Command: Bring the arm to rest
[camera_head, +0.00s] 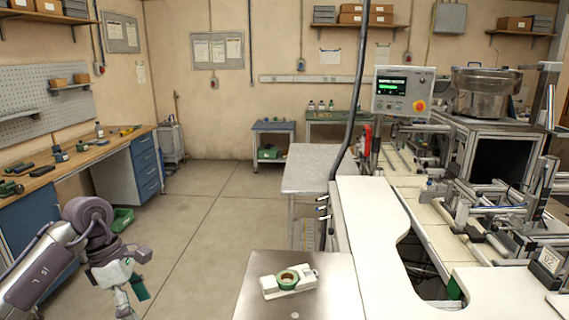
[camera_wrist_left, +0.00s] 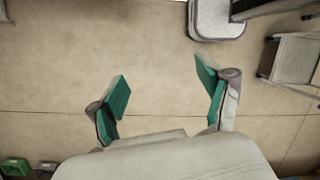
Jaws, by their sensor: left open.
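My left arm comes in at the lower left of the head view. Its left gripper (camera_head: 138,285) hangs over open floor, away from the benches. In the left wrist view the gripper (camera_wrist_left: 162,88) shows two green finger pads spread wide apart, with only bare floor between them. It is open and empty. My right gripper is in neither view.
A workbench with blue drawers (camera_head: 146,165) runs along the left wall, with a green bin (camera_head: 122,219) on the floor beside it. A white worktop (camera_head: 372,225) and a machine with a control panel (camera_head: 403,92) fill the right. The floor (camera_head: 205,215) between is clear.

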